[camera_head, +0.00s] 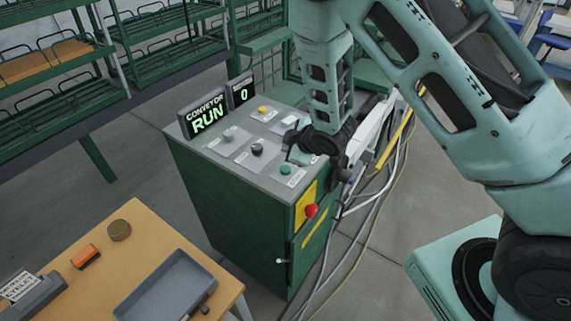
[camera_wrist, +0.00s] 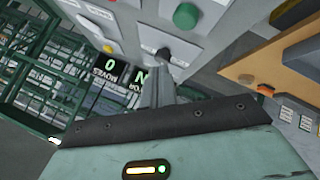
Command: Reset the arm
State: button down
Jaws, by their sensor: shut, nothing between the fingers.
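My gripper (camera_head: 296,155) is above the top panel of a green control cabinet (camera_head: 235,205). It is shut and empty, and its fingers point down toward the panel. In the wrist view the closed grey fingers (camera_wrist: 158,88) appear in front of a black knob (camera_wrist: 163,55); I cannot tell whether they touch it. A green button (camera_head: 285,170) sits near the panel's front edge and shows large in the wrist view (camera_wrist: 187,15). The conveyor display (camera_head: 205,118) reads RUN in green. A smaller display (camera_head: 242,92) reads 0.
A red emergency button (camera_head: 311,211) sticks out of the cabinet's front. A wooden table (camera_head: 150,235) at lower left holds a grey tray (camera_head: 165,287), an orange block (camera_head: 86,257) and a brown round piece (camera_head: 119,230). Green racks (camera_head: 150,60) stand behind. Cables run along the cabinet's right side.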

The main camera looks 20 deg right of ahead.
jog(key=shift+a, duration=0.1)
dwell(0.6)
jog(key=s+a+r+m+g+b, duration=0.2)
jog(key=s+a+b, duration=0.2)
jog(key=s, duration=0.3)
jog(key=s+a+r+m+g+b, duration=0.2)
jog(key=s+a+g+b, duration=0.1)
jog(key=s, duration=0.4)
jog(key=s+r+g+h+b, duration=0.1)
jog(key=s+g+b, duration=0.1)
jog(key=s, duration=0.7)
jog(key=s+r+g+h+b, duration=0.1)
jog(key=s+r+b, duration=0.1)
jog(key=s, duration=0.7)
jog(key=shift+s+d+r+m+g, duration=0.2)
jog(key=shift+s+r+m+g, duration=0.1)
jog(key=shift+m+g, duration=0.1)
jog(key=shift+w, duration=0.1)
